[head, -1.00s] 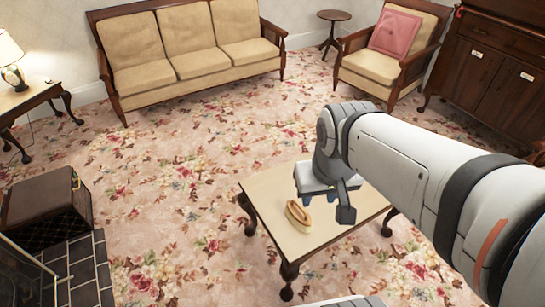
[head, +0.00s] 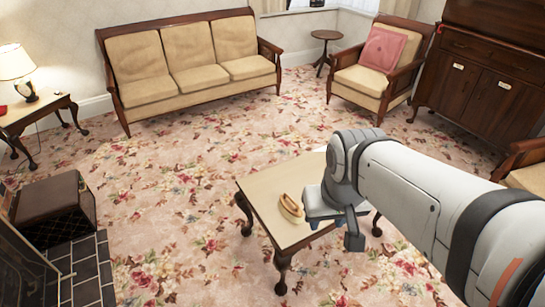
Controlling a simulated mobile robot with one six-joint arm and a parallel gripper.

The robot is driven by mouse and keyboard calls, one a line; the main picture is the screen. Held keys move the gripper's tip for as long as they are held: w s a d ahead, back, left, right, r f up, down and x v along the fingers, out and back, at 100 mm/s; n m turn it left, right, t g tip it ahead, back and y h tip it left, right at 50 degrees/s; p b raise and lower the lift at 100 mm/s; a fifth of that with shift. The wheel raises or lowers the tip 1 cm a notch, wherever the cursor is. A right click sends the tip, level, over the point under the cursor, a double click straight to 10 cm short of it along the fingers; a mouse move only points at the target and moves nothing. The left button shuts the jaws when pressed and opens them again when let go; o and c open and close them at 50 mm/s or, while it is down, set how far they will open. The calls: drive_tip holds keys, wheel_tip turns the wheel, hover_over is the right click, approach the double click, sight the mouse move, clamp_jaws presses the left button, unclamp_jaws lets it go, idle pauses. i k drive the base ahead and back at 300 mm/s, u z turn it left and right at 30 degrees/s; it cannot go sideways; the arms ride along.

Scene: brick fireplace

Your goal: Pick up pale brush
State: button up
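The pale brush (head: 291,208), a small oval thing with a tan and brownish top, lies on the low coffee table (head: 262,188) near its middle. My gripper (head: 334,232) hangs over the right part of the table, just right of the brush and apart from it in the picture. Its dark fingers appear spread with nothing between them, so it looks open and empty. My arm comes in from the right and hides the table's right end.
A sofa (head: 190,72) stands at the back, with a round side table (head: 326,36) and an armchair (head: 375,78) to its right. A dark cabinet (head: 480,85) is at the right. A brown box (head: 52,205) is at the left. The flowered carpet (head: 170,185) left of the table is clear.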

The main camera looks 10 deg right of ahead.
sight(291, 209)
drive_tip(key=z, duration=0.25)
drive_tip(key=i, duration=0.9)
drive_tip(key=u, duration=0.2)
